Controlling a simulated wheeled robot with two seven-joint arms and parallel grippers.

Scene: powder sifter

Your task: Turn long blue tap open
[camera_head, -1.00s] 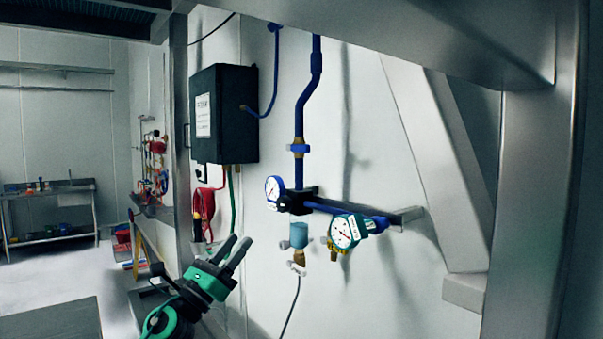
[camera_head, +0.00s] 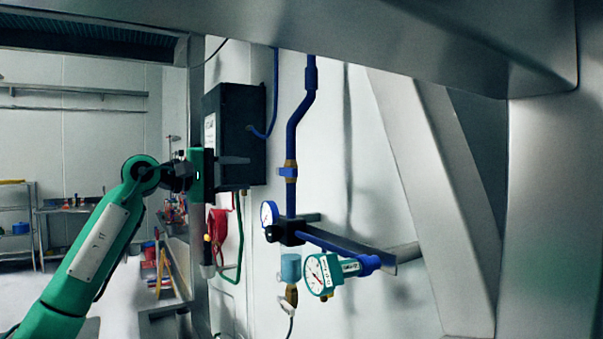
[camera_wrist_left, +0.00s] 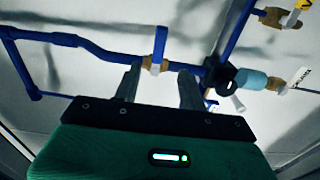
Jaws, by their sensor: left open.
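The long blue tap (camera_head: 288,172) is a blue lever on a brass valve in the vertical blue pipe, left of centre in the head view. In the left wrist view the lever (camera_wrist_left: 160,44) stands upright in the picture, with its brass body (camera_wrist_left: 154,66) just beyond the fingertips. My left gripper (camera_wrist_left: 158,74) is open and empty, its two fingers on either side of the valve in the picture. In the head view my left gripper (camera_head: 209,174) is left of the tap, in front of the black box, its fingers hard to make out. My right gripper is not in view.
A black wall box (camera_head: 236,135) is left of the pipe. Below the tap are a black regulator (camera_head: 287,233), a white gauge, a green-rimmed gauge (camera_head: 319,275) and a light-blue filter (camera_head: 290,267). A metal beam crosses the top and right.

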